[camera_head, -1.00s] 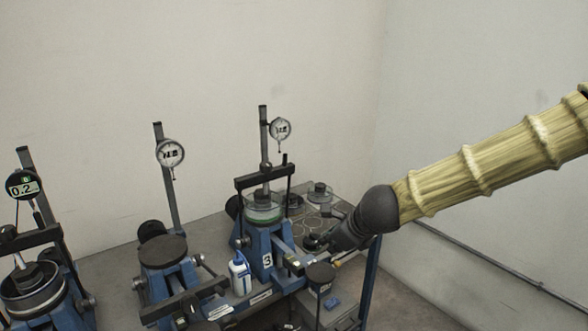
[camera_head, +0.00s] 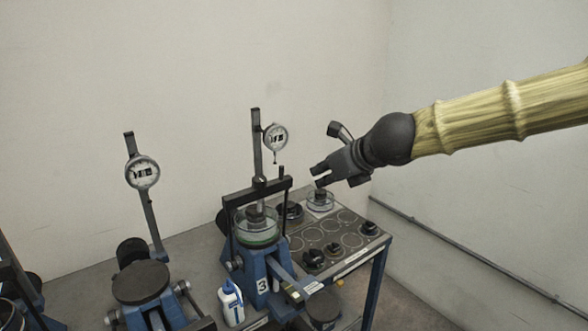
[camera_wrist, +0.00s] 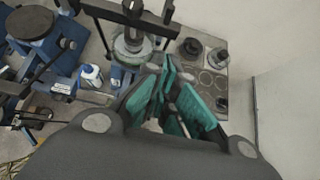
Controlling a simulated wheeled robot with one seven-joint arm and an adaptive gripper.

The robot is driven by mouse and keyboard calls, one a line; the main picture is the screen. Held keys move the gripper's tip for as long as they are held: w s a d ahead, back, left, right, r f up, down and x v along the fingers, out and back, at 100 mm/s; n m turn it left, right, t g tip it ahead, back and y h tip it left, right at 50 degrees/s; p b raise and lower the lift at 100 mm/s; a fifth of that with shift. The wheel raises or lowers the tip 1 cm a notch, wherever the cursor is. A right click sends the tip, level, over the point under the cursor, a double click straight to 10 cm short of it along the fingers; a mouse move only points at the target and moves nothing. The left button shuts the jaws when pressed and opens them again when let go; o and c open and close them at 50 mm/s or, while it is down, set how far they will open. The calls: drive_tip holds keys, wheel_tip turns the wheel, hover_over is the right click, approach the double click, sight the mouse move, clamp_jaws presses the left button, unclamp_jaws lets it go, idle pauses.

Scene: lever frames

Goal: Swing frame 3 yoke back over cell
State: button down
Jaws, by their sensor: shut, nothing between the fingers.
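Frame 3 is the blue stand (camera_head: 256,265) with a "3" label, in the middle of the head view. Its cell (camera_head: 258,238) is a clear cup with a green ring on top. The black yoke (camera_head: 240,197) stands upright with its crossbar above the cell; the cell also shows under the bar in the wrist view (camera_wrist: 128,52). My gripper (camera_head: 316,176) is shut and empty, in the air right of the yoke and apart from it. Its teal finger pads (camera_wrist: 178,98) fill the middle of the wrist view.
A dial gauge (camera_head: 275,137) hangs on a post behind the yoke. A grey tray (camera_head: 345,262) with round recesses and several dark weights lies to the right. A white-and-blue bottle (camera_head: 231,303) stands left of frame 3. Another blue frame (camera_head: 140,285) is further left.

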drive_tip(key=w+a+f+p, duration=0.1)
drive_tip(key=w+a+f, duration=0.1)
drive_tip(key=w, duration=0.1)
drive_tip(key=w+a+f+p, duration=0.1)
drive_tip(key=w+a, duration=0.1)
drive_tip(key=w, duration=0.1)
drive_tip(key=w+a+f+p, duration=0.1)
drive_tip(key=w+a+f, duration=0.1)
drive_tip(key=w+a, duration=0.1)
drive_tip(key=shift+w+f, duration=0.3)
drive_tip(key=shift+w, duration=0.05)
drive_tip(key=shift+w+f, duration=0.1)
drive_tip(key=shift+w, duration=0.05)
drive_tip(key=shift+a, duration=0.1)
idle(0.4)
